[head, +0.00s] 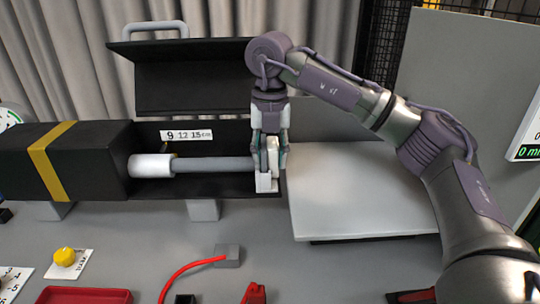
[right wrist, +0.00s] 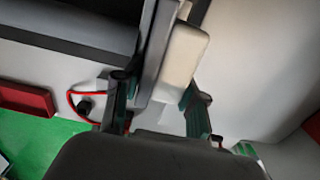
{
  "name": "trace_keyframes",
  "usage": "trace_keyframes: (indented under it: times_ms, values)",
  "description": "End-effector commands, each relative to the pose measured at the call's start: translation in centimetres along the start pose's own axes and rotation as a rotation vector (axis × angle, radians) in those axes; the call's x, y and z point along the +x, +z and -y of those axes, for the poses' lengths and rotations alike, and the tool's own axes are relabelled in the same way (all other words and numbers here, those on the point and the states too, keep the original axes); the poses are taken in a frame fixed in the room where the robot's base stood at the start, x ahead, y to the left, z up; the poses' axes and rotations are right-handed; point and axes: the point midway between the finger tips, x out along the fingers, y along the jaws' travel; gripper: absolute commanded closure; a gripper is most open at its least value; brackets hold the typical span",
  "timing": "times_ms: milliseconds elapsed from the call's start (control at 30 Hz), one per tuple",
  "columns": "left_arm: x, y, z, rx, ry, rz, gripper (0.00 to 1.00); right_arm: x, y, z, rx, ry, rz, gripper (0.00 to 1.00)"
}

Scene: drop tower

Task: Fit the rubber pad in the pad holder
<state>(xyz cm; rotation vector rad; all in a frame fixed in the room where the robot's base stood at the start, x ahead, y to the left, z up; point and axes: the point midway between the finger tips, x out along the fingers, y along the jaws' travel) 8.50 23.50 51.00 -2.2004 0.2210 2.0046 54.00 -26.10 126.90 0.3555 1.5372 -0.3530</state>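The rubber pad appears to be the cream block (head: 272,153) at the right end of the long grey rod; it also shows in the right wrist view (right wrist: 185,57). It stands upright against a grey plate (right wrist: 157,50), which looks like part of the pad holder. A white foot (head: 265,183) sits below. My right gripper (head: 270,146) points down with its fingers on either side of the pad and plate. The fingers look apart, and I cannot make out firm contact. Whether the pad is fully seated is hidden. My left gripper is not in view.
A black trough with an open lid (head: 190,85) lies behind the rod (head: 215,164). A pale slab (head: 355,190) is right of the gripper. In front are a red cable (head: 190,272), a red tray (head: 85,295) and a yellow button (head: 65,256).

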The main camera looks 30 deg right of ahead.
Motion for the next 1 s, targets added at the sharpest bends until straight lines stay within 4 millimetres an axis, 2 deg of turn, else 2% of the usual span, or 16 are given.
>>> trace_keyframes:
  times_ms: [33, 133, 467, 567, 800, 1000]
  values:
    - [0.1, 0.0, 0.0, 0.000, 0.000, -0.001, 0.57, 0.4, -0.1, 0.0, -0.003, -0.007, -0.008, 0.48]
    - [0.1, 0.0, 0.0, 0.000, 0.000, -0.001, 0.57, 0.4, -0.1, 0.0, -0.003, -0.007, -0.008, 0.32]
    - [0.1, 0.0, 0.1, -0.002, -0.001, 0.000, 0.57, 0.1, -0.1, 0.0, -0.002, -0.004, -0.005, 0.32]
    - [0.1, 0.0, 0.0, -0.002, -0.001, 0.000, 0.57, -1.0, -0.1, -0.1, -0.002, -0.003, -0.004, 0.32]
    - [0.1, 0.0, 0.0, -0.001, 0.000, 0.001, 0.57, -5.2, 0.0, -0.1, -0.002, -0.004, -0.002, 0.32]
    - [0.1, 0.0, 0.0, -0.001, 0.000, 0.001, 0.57, -6.9, 0.0, -0.1, -0.003, -0.006, -0.006, 0.32]
